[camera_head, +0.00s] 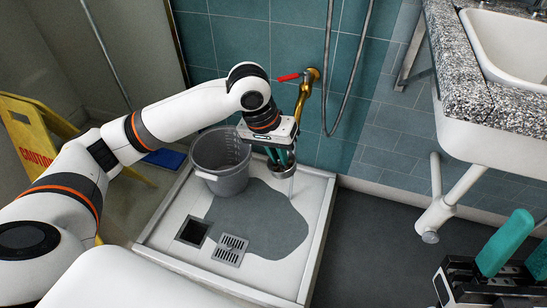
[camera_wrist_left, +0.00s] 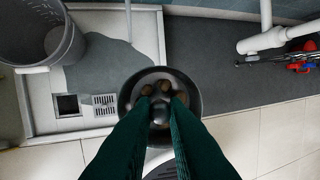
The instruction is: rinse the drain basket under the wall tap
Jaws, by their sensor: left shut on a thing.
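My left gripper (camera_head: 279,155) reaches in from the left with its green fingers pointing down. It is shut on the centre knob of the drain basket (camera_head: 281,172), a round metal cup. In the left wrist view the basket (camera_wrist_left: 128,97) shows dark-rimmed, with brownish lumps inside around the knob. The brass wall tap (camera_head: 304,88) with a red lever is just behind and above my left gripper. A thin pale streak (camera_head: 291,187), which looks like water, shows beside and below the basket. My right gripper (camera_head: 520,250) is at the lower right, its green fingers apart and empty.
A grey bucket (camera_head: 221,180) stands on the white floor tray (camera_head: 168,222), left of the basket. A wet patch (camera_head: 275,225), a square hole (camera_head: 193,231) and a grate (camera_head: 230,250) are in the tray. A sink counter (camera_head: 462,85) with white pipes stands right.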

